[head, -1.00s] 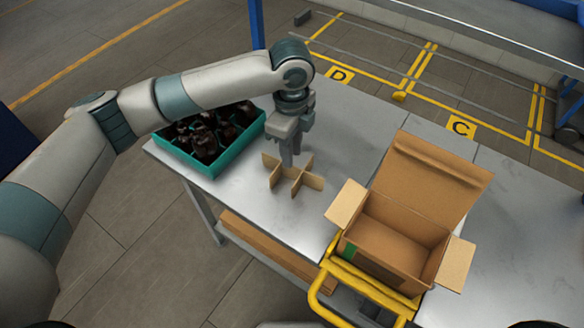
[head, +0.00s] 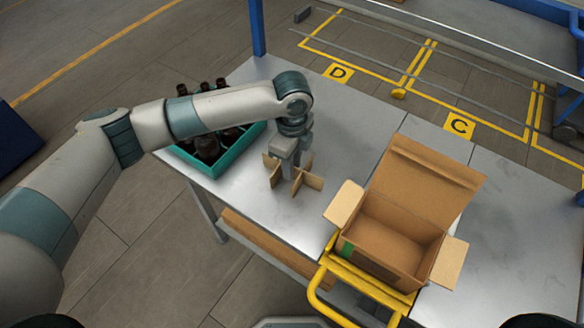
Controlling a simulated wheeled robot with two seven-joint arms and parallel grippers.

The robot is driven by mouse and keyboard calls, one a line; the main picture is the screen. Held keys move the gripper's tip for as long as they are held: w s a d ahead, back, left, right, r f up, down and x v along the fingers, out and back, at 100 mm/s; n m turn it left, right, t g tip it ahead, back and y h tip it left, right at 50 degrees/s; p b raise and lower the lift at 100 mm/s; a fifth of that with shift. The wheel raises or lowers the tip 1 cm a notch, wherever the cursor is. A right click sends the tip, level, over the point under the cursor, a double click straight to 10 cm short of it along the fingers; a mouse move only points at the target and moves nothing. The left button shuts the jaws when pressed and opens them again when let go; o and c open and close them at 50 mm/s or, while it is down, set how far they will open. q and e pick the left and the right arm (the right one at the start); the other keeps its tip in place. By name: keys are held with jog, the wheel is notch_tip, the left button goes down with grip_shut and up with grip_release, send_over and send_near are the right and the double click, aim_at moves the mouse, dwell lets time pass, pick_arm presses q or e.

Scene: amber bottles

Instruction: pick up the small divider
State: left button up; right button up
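The small divider (head: 299,183) is a cross of brown cardboard pieces standing upright on the grey metal table (head: 235,197). My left gripper (head: 287,168) points straight down at the middle of the divider, low over it. Its fingertips are down among the cardboard panels and partly hidden by them. I cannot tell whether the fingers are closed on a panel. My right gripper is not in view.
A teal crate (head: 233,157) with several amber bottles stands on the table to the left, partly behind my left arm. An open cardboard box (head: 390,255) sits to the right, by a yellow frame (head: 352,280). The table between divider and box is clear.

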pick_arm(q)
jog(key=shift+f, duration=0.3)
grip_shut()
jog(key=shift+r, duration=0.1)
notch_tip(320, 180, up, 8)
jog(key=b, duration=0.3)
jog(key=shift+r, duration=0.95)
jog(key=shift+a, duration=0.1)
